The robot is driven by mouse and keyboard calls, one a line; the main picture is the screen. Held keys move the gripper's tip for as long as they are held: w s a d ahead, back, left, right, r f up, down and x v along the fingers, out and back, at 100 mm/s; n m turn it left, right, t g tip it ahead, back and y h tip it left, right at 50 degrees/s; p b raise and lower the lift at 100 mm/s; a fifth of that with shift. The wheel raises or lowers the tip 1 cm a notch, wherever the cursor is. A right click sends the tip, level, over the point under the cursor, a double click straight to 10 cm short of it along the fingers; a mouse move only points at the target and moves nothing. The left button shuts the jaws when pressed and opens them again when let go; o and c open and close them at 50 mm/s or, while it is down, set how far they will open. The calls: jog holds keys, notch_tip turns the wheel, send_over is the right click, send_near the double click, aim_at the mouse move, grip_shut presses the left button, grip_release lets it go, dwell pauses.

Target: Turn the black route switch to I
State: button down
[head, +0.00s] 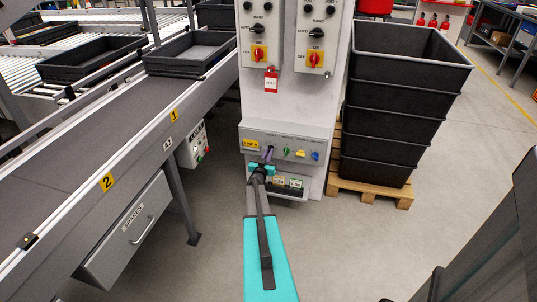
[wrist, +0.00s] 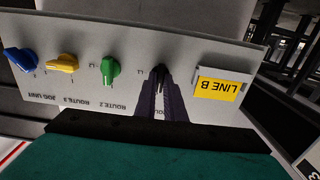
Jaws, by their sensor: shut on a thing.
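The black route switch (wrist: 160,72) is on a grey sloped panel (head: 232,141), at the end of the switch row beside the yellow LINE B label (wrist: 218,90). My gripper (wrist: 160,90), with dark purple fingers, is shut on its handle, one finger on each side. The wrist view is upside down. The handle looks roughly upright there; the fingers cover part of it and its lettering, so I cannot tell its setting. In the head view my gripper (head: 267,154) reaches the panel and hides most of the switch.
A green switch (wrist: 110,70), a yellow switch (wrist: 62,62) and a blue switch (wrist: 18,60) share the panel. The cabinet (head: 290,105) rises above it. Stacked black crates (head: 393,130) stand on a pallet at right; a conveyor (head: 90,130) runs at left.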

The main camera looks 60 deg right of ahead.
jog(key=shift+s+d, duration=0.15)
jog(key=shift+s, duration=0.15)
jog(key=c, duration=1.8)
grip_release()
jog(key=shift+c, duration=0.2)
jog(key=shift+w, duration=0.15)
jog(key=shift+a, duration=0.2)
jog(key=v, duration=1.3)
jog(key=shift+a, duration=0.25)
